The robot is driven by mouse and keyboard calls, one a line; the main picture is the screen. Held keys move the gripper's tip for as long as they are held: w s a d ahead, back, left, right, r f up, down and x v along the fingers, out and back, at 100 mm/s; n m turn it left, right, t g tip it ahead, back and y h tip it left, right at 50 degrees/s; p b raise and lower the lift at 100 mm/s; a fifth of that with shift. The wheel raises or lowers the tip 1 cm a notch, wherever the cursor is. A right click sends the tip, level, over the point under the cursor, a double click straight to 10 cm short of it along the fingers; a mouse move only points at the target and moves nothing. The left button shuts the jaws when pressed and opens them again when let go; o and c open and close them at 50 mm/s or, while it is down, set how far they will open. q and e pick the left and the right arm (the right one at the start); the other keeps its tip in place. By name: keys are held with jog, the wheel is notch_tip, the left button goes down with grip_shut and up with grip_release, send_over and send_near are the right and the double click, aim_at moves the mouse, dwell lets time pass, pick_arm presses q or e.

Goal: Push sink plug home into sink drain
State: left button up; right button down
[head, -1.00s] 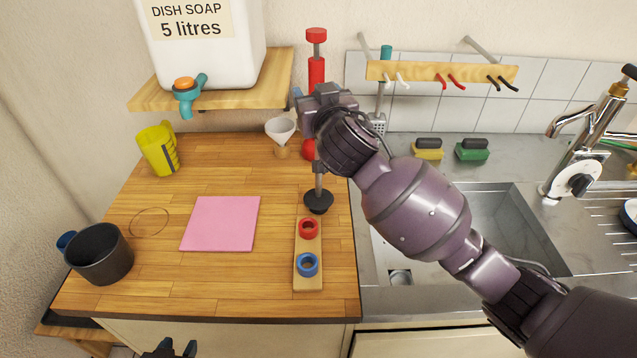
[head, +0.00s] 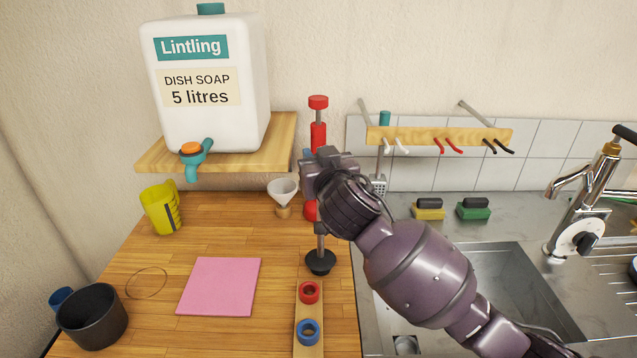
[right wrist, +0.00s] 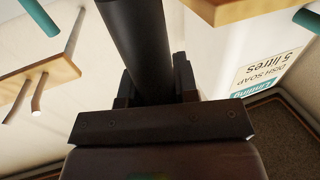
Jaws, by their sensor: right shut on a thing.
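The sink plug (head: 320,263) is a black disc under a grey stem, upright above the wooden worktop, just behind the board with the rings. I cannot tell if it touches the wood. My right gripper (head: 318,172) is at the upper part of this stem and hides some of it. In the right wrist view the gripper (right wrist: 155,95) is shut on a thick dark cylinder (right wrist: 137,40), which looks like the plug's handle. The sink (head: 515,285) is at the right. A small grey fitting (head: 405,345) at its near left may be the drain; my arm hides part of the basin. My left gripper is not in view.
A narrow board with a red ring (head: 309,292) and a blue ring (head: 308,331) lies in front of the plug. A pink cloth (head: 219,286) and a dark pot (head: 92,318) are at the left. A hook rail (head: 420,139) is above the sink's back edge.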

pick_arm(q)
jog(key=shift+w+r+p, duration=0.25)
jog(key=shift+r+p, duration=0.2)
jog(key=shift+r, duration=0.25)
pick_arm(e)
notch_tip(320, 180, up, 20)
jog(key=shift+f, duration=0.25)
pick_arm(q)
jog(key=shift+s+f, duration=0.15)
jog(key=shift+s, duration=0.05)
pick_arm(e)
jog(key=shift+f, duration=0.1)
